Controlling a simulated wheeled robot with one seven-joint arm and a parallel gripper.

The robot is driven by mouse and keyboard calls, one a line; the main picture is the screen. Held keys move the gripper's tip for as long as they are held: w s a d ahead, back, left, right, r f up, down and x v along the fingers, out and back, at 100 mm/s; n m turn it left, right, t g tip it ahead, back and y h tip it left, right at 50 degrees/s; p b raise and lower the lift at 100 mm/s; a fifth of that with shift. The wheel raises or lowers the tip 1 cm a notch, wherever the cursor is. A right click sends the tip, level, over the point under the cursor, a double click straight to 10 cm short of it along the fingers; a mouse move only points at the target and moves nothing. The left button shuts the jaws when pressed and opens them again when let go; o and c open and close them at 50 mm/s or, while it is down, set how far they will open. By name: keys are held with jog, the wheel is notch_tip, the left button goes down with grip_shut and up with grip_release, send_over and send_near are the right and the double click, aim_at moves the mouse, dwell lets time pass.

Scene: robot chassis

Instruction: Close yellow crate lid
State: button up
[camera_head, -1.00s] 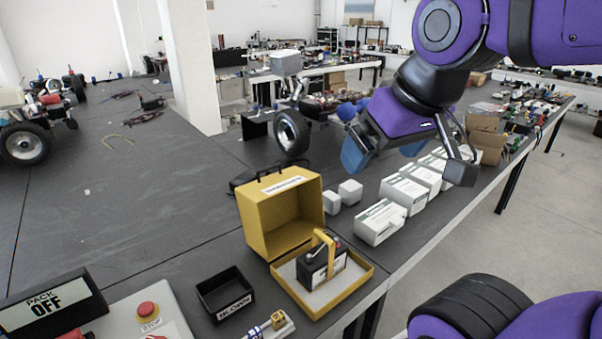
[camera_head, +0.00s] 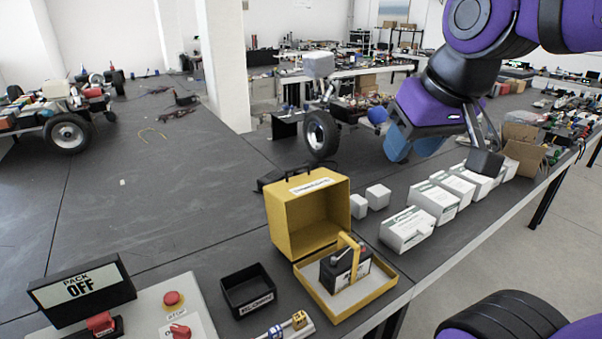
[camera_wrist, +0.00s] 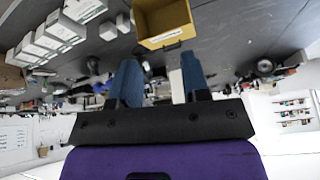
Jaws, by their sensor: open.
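The yellow crate stands on the dark table in the head view. Its deep box-shaped lid (camera_head: 299,225) is tipped up on the far side, with its open hollow facing the shallow tray-like base (camera_head: 321,306). A black battery-like block (camera_head: 343,272) with a yellow strap sits upright in the base. My gripper (camera_head: 413,146) is open and empty, with blue fingers, above and beyond the crate to the right, apart from it. In the wrist view, my gripper's (camera_wrist: 160,82) fingers are spread, and the yellow lid (camera_wrist: 168,22) shows at the top edge, beyond the fingertips.
Several white boxes (camera_head: 408,231) stand in a row right of the crate. Two small white blocks (camera_head: 377,196) are beside the lid. A black bin (camera_head: 247,290) and a PACK OFF sign (camera_head: 82,290) lie to the left.

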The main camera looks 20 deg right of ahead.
jog(key=w+r+m+g, duration=0.15)
jog(key=w+m, duration=0.65)
jog(key=w, duration=1.6)
jog(key=w+d+f+m+g, duration=0.1)
jog(key=w+f+m, duration=0.1)
jog(key=w+f, duration=0.35)
jog(key=w+f+m+g, duration=0.1)
jog(key=w+f+m, duration=0.1)
jog(key=w, duration=0.6)
jog(key=w+f+m+g, duration=0.1)
jog(key=w+f+m, duration=0.2)
jog(key=w+f, duration=0.65)
notch_tip(320, 180, down, 11)
jog(key=shift+a+f, duration=0.1)
grip_shut()
